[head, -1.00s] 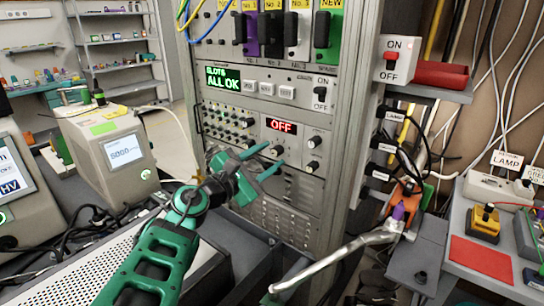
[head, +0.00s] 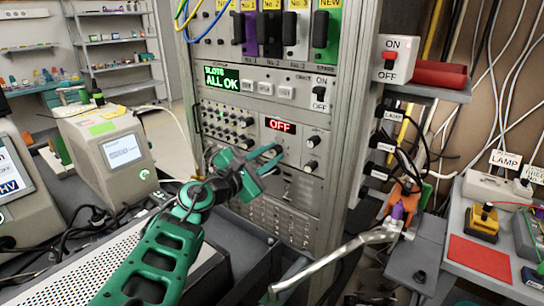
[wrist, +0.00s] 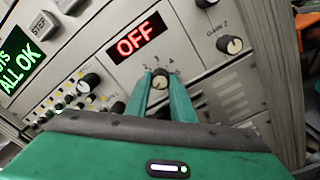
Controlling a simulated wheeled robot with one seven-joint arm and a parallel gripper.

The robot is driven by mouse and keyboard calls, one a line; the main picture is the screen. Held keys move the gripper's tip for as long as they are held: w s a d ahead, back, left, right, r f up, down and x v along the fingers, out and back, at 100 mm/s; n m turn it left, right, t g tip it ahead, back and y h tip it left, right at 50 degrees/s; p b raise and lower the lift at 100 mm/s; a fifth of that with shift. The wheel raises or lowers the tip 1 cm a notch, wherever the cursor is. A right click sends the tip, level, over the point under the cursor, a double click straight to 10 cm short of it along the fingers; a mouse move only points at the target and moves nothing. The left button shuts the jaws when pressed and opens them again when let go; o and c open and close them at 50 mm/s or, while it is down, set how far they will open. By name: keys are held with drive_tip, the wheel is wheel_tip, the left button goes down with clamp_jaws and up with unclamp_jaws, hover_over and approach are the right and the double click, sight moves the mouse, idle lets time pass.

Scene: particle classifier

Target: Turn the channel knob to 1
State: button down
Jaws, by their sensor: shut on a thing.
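The channel knob (wrist: 161,84) is a small round knob with a pale face on the rack panel, under the red OFF display (wrist: 139,40). Small numbers ring it; 2, 3 and 4 seem to show, but its pointer setting is too small to read. My green gripper (wrist: 162,80) has its two fingers on either side of the knob, shut on it. In the head view my gripper (head: 277,151) reaches the panel just below the OFF display (head: 281,126), and its fingers mostly hide the knob.
Gain knobs sit right of the display, one being the lower gain knob (wrist: 231,45). Several small knobs fill the panel (head: 228,122) to the left. A green ALL OK screen (head: 222,79) is above. A silver curved bar (head: 330,256) stands at the lower right.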

drive_tip(key=shift+s+f+m, duration=0.1)
drive_tip(key=shift+m, duration=0.2)
drive_tip(key=m, duration=0.3)
drive_tip(key=shift+m, duration=0.3)
drive_tip(key=shift+f+m, duration=0.1)
drive_tip(key=shift+m, duration=2)
drive_tip(key=c, duration=1.6)
unclamp_jaws()
drive_tip(key=shift+a, duration=0.1)
drive_tip(key=shift+c, duration=0.2)
drive_tip(key=shift+o, duration=0.5)
drive_tip(key=v, duration=1)
drive_tip(key=shift+s+a, duration=0.25)
drive_tip(key=shift+a, duration=0.05)
